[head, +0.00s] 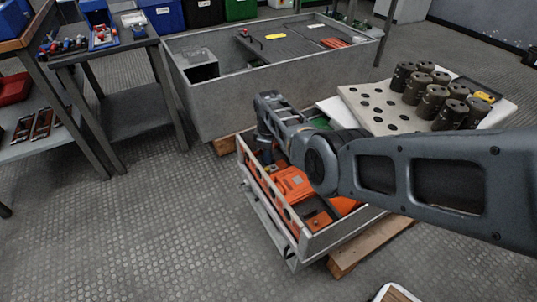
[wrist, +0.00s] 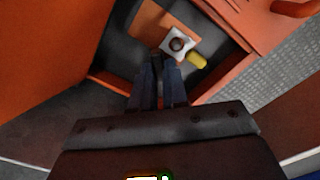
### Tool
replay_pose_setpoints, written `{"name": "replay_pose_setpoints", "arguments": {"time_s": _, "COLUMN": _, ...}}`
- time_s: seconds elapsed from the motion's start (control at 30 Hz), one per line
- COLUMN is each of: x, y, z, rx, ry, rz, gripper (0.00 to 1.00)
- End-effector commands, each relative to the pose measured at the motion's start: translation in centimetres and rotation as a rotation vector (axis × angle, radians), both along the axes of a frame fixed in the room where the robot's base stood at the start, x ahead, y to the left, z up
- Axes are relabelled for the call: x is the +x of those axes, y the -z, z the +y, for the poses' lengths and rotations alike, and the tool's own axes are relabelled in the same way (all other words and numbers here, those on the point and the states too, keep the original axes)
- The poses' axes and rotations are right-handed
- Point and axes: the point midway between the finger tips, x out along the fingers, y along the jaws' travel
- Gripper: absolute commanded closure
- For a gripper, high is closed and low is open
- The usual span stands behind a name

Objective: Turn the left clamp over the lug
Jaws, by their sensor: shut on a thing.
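In the wrist view the two dark fingers of my gripper (wrist: 158,72) are close together, shut on a small part mostly hidden between them; I take it for the clamp. Just beyond the fingertips is a pale square plate (wrist: 178,44) with a dark round centre. A short yellow piece (wrist: 197,60) sticks out to its lower right. I cannot tell for sure which of these is the lug. Orange walls stand around this spot. In the head view my wrist reaches down into the grey crate (head: 318,243) at its far left corner, and the fingers are hidden.
Orange housings (head: 293,184) fill the crate, close to my gripper. A perforated board (head: 372,112) with several dark cylinders (head: 433,100) lies at the right. A large grey tub (head: 230,100) stands behind, and a workbench (head: 130,40) is at the left.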

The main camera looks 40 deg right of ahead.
Motion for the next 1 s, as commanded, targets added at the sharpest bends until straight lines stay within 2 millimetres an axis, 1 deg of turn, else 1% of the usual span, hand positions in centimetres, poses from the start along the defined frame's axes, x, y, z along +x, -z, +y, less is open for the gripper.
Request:
{"name": "replay_pose_setpoints", "arguments": {"time_s": 0.3, "x": -0.01, "y": -0.03, "z": -0.04, "rx": 0.0, "ry": 0.3, "rz": 0.001, "gripper": 1.0}}
{"name": "replay_pose_setpoints", "arguments": {"time_s": 0.6, "x": 0.0, "y": -0.01, "z": -0.01, "rx": 0.0, "ry": 0.556, "rz": 0.0, "gripper": 1.0}}
{"name": "replay_pose_setpoints", "arguments": {"time_s": 0.8, "x": 0.0, "y": 0.0, "z": 0.01, "rx": 0.0, "ry": 0.68, "rz": 0.0, "gripper": 1.0}}
{"name": "replay_pose_setpoints", "arguments": {"time_s": 1.0, "x": 0.0, "y": 0.01, "z": 0.01, "rx": 0.0, "ry": 0.756, "rz": 0.0, "gripper": 1.0}}
